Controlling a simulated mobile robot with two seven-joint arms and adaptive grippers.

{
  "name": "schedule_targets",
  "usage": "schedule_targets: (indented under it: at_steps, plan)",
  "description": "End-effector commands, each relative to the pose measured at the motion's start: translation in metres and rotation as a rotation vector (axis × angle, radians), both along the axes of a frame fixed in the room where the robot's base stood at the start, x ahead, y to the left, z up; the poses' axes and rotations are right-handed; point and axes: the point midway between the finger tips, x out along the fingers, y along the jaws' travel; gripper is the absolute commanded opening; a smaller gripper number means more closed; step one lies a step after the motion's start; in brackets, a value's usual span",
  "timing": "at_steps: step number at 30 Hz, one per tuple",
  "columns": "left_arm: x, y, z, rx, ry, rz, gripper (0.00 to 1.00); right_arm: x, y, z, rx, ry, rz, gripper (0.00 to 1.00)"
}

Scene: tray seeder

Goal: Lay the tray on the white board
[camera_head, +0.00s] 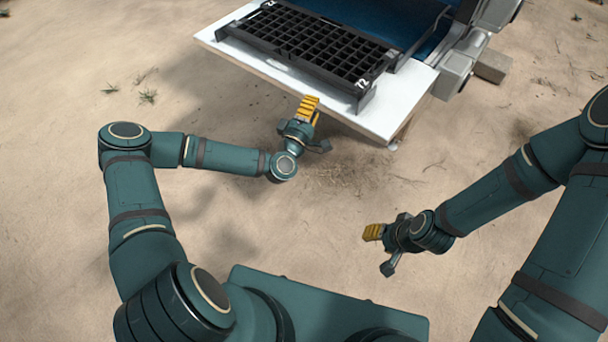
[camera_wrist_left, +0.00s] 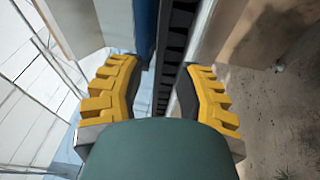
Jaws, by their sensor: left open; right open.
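The black seed tray (camera_head: 350,84), a grid of many cells, lies on the white board (camera_head: 407,92), inside a black frame with upright corner pieces. My left gripper (camera_head: 309,108) is just in front of the board's near edge, apart from the tray in the head view. In the left wrist view its yellow fingers (camera_wrist_left: 160,92) are spread, with a dark slotted strip showing in the gap beyond; I cannot tell whether it is the tray's side or the frame. My right gripper (camera_head: 378,248) is open and empty, low over the sand, away from the board.
A dark blue surface (camera_head: 375,18) lies behind the tray, with grey machine parts (camera_head: 465,62) to the right. A block (camera_head: 491,66) stands beside them. Sandy ground (camera_head: 60,70) with small plants is open on the left and in front.

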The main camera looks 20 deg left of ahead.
Motion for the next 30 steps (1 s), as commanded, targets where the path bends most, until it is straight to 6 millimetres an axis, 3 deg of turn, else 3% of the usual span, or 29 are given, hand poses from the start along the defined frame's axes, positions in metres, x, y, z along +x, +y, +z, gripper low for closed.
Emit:
schedule_targets:
  at_steps: [2,5,7,9,13,18,24,30]
  plan:
    - [-0.011,-0.032,-0.012,0.075,0.064,-0.099,0.34,0.0,0.0,0.0,0.0,0.0,0.0,0.47]
    - [-0.043,-0.081,-0.045,0.249,0.21,-0.295,0.34,0.0,0.0,0.0,0.0,0.0,0.0,0.47]
    - [-0.078,-0.107,-0.074,0.405,0.335,-0.449,0.34,0.0,0.0,0.0,0.0,0.0,0.0,0.47]
    - [-0.117,-0.116,-0.1,0.563,0.46,-0.588,0.34,0.0,0.0,0.0,0.0,0.0,0.0,0.47]
    - [-0.183,-0.102,-0.129,0.809,0.674,-0.786,0.34,0.0,0.0,0.0,0.0,0.0,0.0,0.47]
    - [-0.239,-0.068,-0.134,0.987,0.879,-0.923,0.34,0.0,0.0,0.0,0.0,0.0,0.0,0.47]
    - [-0.263,-0.051,-0.13,1.039,0.972,-0.97,0.34,0.0,0.0,0.0,0.0,0.0,0.0,0.47]
    - [-0.264,-0.051,-0.131,1.039,0.976,-0.972,0.34,0.0,0.0,0.0,0.0,0.0,0.0,0.47]
